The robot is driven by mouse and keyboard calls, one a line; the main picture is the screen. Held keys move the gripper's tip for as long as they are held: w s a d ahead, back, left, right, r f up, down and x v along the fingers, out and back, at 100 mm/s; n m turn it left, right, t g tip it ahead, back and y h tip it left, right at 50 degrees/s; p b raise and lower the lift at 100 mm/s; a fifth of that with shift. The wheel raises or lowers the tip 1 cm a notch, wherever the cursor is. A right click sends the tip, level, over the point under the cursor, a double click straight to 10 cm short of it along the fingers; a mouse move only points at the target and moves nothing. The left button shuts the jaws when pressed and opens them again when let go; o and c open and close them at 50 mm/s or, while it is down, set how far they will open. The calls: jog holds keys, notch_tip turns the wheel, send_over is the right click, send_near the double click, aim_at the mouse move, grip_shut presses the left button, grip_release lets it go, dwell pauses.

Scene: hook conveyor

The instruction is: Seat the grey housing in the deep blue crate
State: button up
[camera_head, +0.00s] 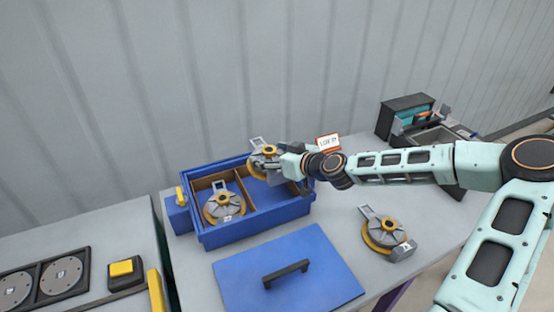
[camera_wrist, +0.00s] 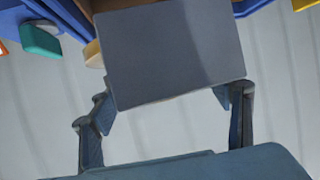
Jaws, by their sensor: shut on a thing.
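A grey housing (camera_head: 258,152) with a yellow ring is in my gripper (camera_head: 277,164), over the back right part of the deep blue crate (camera_head: 255,229). I cannot tell whether it touches the crate. In the wrist view, a flat grey block (camera_wrist: 175,55), seemingly part of this housing, sits between my gripper's fingers (camera_wrist: 168,108) and hides what lies behind it. The crate is open with brown dividers. A second grey housing (camera_head: 224,204) lies in its left compartment. A third housing (camera_head: 387,233) lies on the table, right of the crate.
A blue lid (camera_head: 325,262) with a black handle lies in front of the crate. A sign (camera_head: 328,142) stands behind my gripper. A dark bin (camera_head: 405,107) is at the back right. On the left table are a yellow button (camera_head: 122,268) and a black plate with discs (camera_head: 45,283).

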jog(key=shift+f+b, duration=1.1)
jog(key=shift+f, duration=1.2)
jog(key=shift+f+b, duration=0.35)
jog(key=shift+b, duration=0.85)
jog(key=shift+f+b, duration=2.95)
jog(key=shift+f, duration=0.05)
dwell(0.6)
